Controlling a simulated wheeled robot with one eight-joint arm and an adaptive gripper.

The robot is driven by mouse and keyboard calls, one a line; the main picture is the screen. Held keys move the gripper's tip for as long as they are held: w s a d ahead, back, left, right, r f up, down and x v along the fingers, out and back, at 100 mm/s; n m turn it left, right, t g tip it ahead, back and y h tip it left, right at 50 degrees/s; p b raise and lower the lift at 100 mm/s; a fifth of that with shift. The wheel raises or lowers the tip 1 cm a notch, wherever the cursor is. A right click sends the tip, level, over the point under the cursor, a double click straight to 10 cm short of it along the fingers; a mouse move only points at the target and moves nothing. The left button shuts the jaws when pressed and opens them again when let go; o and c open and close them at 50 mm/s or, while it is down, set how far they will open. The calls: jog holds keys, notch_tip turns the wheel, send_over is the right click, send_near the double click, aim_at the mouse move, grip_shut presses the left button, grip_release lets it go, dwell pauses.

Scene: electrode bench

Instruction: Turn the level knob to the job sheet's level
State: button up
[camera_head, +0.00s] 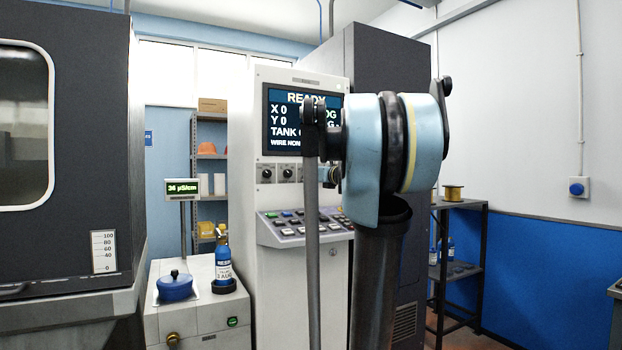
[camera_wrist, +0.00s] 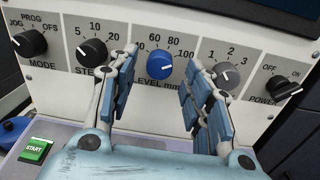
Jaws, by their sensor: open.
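My gripper (camera_wrist: 161,71) is open, with one finger on each side of the knob and visible gaps between. It holds nothing. In the head view my arm covers the level knob. No job sheet can be made out in either view.
Black MODE (camera_wrist: 31,43) and STEP (camera_wrist: 91,52) knobs stand left of the level knob. A grey knob (camera_wrist: 227,76) is close by the right finger, with the POWER switch (camera_wrist: 288,89) beyond. A green START button (camera_wrist: 36,150) is lower left. The screen (camera_head: 283,118) reads READY.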

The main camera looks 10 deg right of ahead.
jog(key=shift+x, duration=0.85)
jog(key=c, duration=1.1)
